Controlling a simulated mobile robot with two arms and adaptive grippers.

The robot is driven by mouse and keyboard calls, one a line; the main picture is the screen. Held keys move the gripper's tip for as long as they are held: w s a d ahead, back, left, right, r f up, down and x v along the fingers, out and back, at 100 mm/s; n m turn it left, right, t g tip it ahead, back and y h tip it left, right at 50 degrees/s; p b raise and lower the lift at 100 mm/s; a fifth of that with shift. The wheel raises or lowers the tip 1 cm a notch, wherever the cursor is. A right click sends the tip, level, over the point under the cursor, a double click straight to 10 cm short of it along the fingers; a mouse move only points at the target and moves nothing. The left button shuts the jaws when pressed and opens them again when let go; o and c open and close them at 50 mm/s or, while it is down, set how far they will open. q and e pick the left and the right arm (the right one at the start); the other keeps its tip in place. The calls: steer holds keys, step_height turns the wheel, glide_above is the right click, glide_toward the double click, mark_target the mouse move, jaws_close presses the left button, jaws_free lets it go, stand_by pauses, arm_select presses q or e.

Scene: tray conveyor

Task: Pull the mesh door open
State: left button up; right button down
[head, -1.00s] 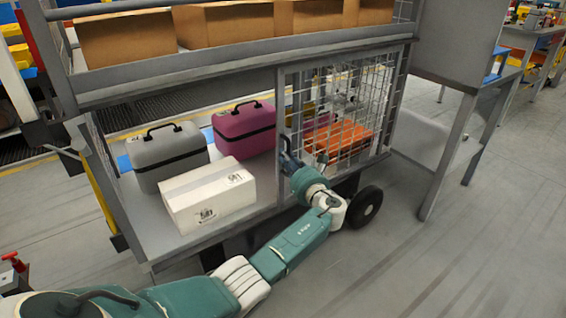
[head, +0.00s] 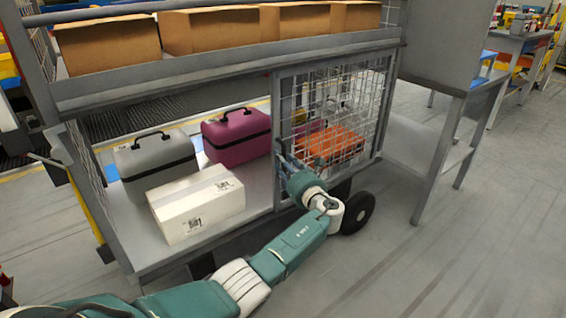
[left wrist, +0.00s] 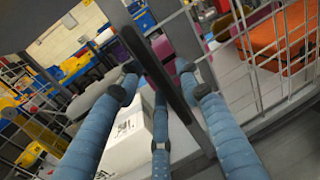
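The mesh door (head: 276,112) is a grey frame with wire grid on the right part of the cart's lower shelf. It looks shut, in line with the cart's front. Its dark bar handle (left wrist: 150,62) crosses the left wrist view diagonally. My left gripper (head: 285,158) is at the door's left edge, around the handle. In the left wrist view its blue fingers (left wrist: 158,78) are spread on both sides of the handle, with gaps showing. I cannot tell whether any finger touches it. My right gripper is not in view.
On the open lower shelf, left of the door, are a white box (head: 197,206), a grey case (head: 155,162) and a magenta case (head: 237,135). An orange case (head: 330,143) lies behind the mesh. A grey table (head: 452,125) stands right. The floor in front is clear.

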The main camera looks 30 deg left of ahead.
arm_select(q)
steer(key=v, duration=1.2)
stand_by(0.3)
